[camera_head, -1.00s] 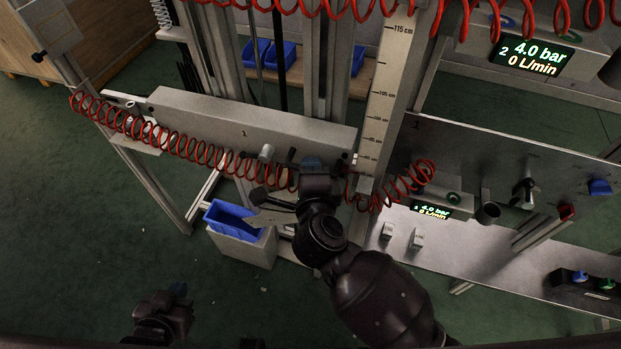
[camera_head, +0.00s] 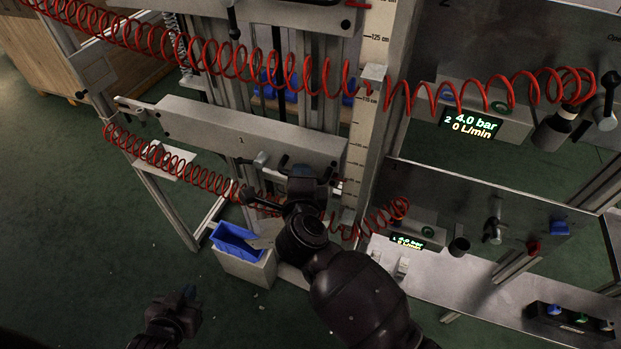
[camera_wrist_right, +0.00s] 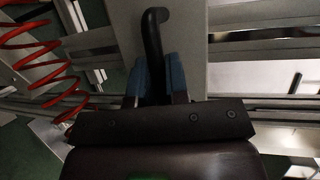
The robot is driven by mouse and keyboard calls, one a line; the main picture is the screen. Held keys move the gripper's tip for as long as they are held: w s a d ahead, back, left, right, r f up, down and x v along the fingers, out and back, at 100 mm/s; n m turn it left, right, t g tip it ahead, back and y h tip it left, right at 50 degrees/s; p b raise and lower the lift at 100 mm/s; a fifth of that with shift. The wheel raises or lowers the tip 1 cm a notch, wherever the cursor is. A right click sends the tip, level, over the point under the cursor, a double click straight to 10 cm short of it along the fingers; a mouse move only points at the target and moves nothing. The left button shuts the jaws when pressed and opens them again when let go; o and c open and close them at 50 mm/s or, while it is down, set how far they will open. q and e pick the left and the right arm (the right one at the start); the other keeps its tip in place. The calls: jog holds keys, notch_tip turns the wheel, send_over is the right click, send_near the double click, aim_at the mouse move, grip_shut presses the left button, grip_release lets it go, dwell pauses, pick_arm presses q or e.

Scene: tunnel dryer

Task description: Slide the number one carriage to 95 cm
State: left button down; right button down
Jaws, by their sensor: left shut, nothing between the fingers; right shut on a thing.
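The number one carriage (camera_head: 240,138) is a long grey beam marked 1, left of the upright centimetre scale (camera_head: 376,50). Its right end is beside the scale's lower visible part; the marks there are too small to read surely. My right gripper (camera_head: 303,178) is at the carriage's front near its right end. In the right wrist view, its blue fingers are shut on a black handle (camera_wrist_right: 153,40), with the grey carriage face behind. My own arm hides part of the carriage's underside. My left gripper (camera_head: 180,308) is shut and empty, low at the left, away from the carriage.
Red coiled hoses (camera_head: 215,58) cross above and below the carriage. A grey bin with a blue tray (camera_head: 236,240) stands below. At the right are panels with a pressure display (camera_head: 472,124) and knobs. Green floor (camera_head: 90,230) is clear at the left.

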jog(key=shift+r, duration=0.35)
jog(key=c, duration=1.1)
grip_release()
jog(key=shift+f, duration=0.1)
jog(key=shift+c, duration=0.2)
jog(key=a+v, duration=0.1)
jog(key=v, duration=0.9)
jog(key=shift+s+d+p, duration=0.35)
jog(key=shift+s+d, duration=0.05)
jog(key=shift+d, duration=0.1)
